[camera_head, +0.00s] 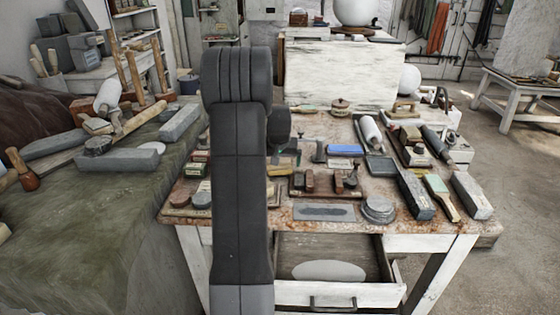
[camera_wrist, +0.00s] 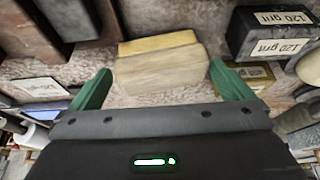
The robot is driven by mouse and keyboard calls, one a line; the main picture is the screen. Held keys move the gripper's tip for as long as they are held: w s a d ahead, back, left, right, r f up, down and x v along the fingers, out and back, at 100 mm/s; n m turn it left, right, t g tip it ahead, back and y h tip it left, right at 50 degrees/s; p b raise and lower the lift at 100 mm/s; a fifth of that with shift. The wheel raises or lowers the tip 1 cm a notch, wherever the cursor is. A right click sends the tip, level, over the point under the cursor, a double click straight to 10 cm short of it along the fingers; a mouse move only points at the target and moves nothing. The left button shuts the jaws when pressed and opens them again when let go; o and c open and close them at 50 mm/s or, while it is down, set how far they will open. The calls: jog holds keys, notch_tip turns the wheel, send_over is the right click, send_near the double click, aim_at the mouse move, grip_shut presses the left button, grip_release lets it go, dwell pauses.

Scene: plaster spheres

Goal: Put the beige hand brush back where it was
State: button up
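A beige block with a yellowish upper strip, which looks like the beige hand brush (camera_wrist: 160,66), lies on the worn tabletop in the wrist view. It sits between and just beyond the green fingertips of my gripper (camera_wrist: 160,85). The fingers are spread, with a gap on both sides of the brush, so my gripper is open and empty. In the head view, my arm hides most of the gripper; a small beige block (camera_head: 280,171) beside the arm may be this brush.
Dark blocks marked 120 grit (camera_wrist: 275,30) stand close at right in the wrist view. The workbench (camera_head: 400,226) is crowded with tools and blocks. Its front drawer (camera_head: 340,291) is open with a pale oval piece (camera_head: 328,271) inside. A cloth-covered table (camera_head: 95,220) stands at left.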

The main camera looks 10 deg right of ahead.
jog(key=shift+r+p, duration=0.4)
jog(key=shift+r, duration=0.15)
jog(key=v, duration=1.2)
dwell(0.8)
